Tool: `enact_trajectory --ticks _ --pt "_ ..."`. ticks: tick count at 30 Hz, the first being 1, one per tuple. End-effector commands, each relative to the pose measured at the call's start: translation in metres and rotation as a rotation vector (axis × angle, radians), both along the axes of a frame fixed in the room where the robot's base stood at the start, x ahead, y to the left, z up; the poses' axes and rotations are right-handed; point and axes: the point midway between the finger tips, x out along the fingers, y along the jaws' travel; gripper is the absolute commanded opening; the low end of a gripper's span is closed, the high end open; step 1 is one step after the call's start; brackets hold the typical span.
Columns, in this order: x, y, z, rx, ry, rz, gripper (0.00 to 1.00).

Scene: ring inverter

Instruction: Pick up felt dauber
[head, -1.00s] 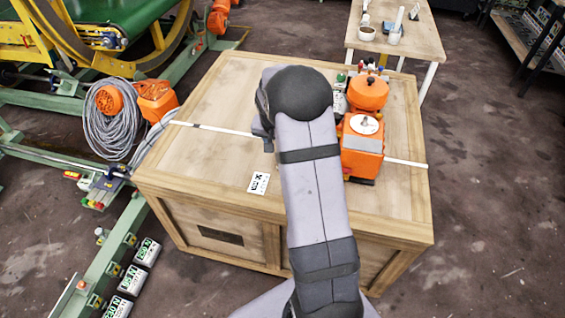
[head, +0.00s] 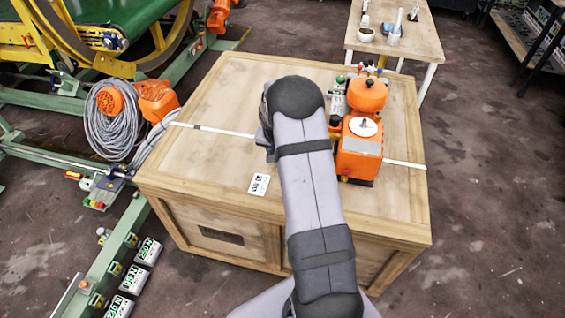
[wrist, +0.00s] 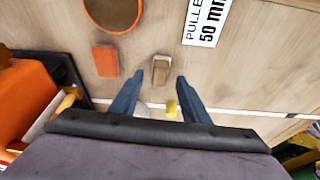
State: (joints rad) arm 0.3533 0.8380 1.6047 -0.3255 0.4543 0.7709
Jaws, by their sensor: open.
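My gripper (wrist: 160,76) is open in the wrist view, its two blue fingers pointing away over the wooden crate top. A small tan and grey block (wrist: 161,70), which looks like the felt dauber, lies between the fingertips in that picture. I see a gap on both sides of it, and I cannot tell the height of the fingers above it. A small yellow piece (wrist: 171,108) and a whitish rounded piece show between the fingers nearer the palm, partly hidden. In the head view my arm hides the gripper and the block.
An orange block (wrist: 106,61) lies left of the fingers, with a round orange-rimmed disc (wrist: 113,12) beyond. A printed label (wrist: 206,20) lies to the right. An orange machine (head: 361,145) stands on the crate (head: 215,110) right of my arm. The crate's left part is mostly clear.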

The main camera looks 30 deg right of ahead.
Motion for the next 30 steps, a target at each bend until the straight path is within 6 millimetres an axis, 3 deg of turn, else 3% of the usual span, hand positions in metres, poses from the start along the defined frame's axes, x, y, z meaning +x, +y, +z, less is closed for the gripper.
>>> enact_trajectory --ticks 6,15,21,30 --pt "0.004 -0.004 -0.017 0.000 0.000 0.000 0.42" --pt "0.004 -0.005 -0.020 0.000 0.000 0.000 0.42" --pt "0.004 -0.005 -0.020 0.000 0.000 0.000 0.00" --pt "0.004 -0.005 -0.019 -0.001 -0.001 0.000 0.00"
